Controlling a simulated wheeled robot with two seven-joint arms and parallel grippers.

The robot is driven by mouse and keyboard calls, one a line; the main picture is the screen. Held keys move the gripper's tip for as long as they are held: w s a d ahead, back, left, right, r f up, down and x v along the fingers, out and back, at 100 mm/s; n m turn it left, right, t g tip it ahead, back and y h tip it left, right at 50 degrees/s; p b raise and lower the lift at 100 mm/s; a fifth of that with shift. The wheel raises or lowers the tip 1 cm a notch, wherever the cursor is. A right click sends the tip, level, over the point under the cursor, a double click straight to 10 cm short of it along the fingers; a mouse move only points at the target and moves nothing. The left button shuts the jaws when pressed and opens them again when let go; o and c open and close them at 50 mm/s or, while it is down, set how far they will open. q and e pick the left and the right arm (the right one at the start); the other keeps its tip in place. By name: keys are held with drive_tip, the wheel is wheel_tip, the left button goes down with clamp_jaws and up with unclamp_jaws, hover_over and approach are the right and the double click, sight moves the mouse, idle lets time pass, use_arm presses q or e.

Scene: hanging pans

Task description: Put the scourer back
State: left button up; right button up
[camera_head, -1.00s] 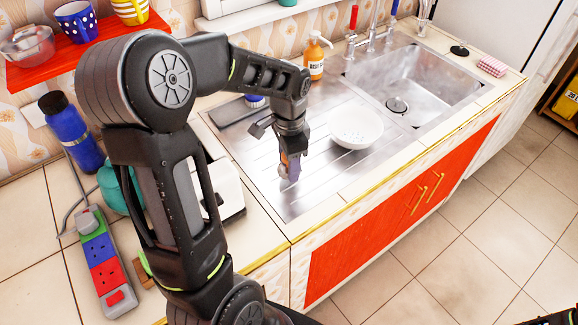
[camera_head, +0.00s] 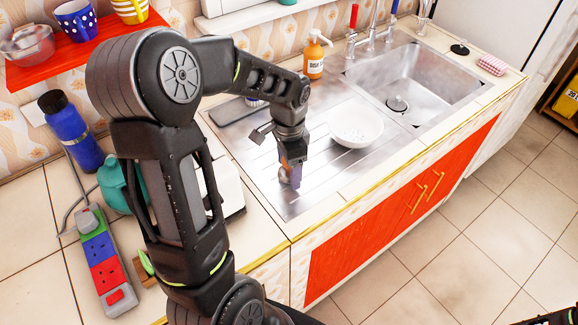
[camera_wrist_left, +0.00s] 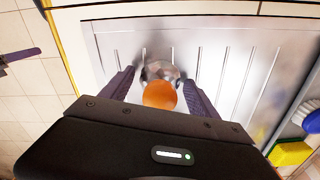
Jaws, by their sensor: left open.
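The scourer (camera_wrist_left: 161,72) has a grey metallic pad and a rounded orange handle (camera_wrist_left: 160,96). It rests on the ribbed steel draining board (camera_head: 255,165). My left gripper (camera_head: 290,180) points down over the board, left of the white bowl. In the left wrist view my left gripper (camera_wrist_left: 155,82) is open, one finger on each side of the scourer, with gaps visible between. In the head view the gripper mostly hides the scourer; only a bit of orange shows beside the fingers.
A white bowl (camera_head: 356,127) stands right of the gripper on the board. A soap bottle (camera_head: 314,60), grey tray (camera_head: 232,112) and taps (camera_head: 372,40) are behind. A pink checked block (camera_head: 492,65) sits beyond the sink (camera_head: 410,80). A yellow-green sponge (camera_wrist_left: 290,153) shows in the wrist view.

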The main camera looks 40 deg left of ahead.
use_arm(q)
wheel_tip(320, 180, up, 12)
drive_tip(key=shift+r+b, duration=0.15)
drive_tip(key=shift+b, duration=0.45)
idle(0.5)
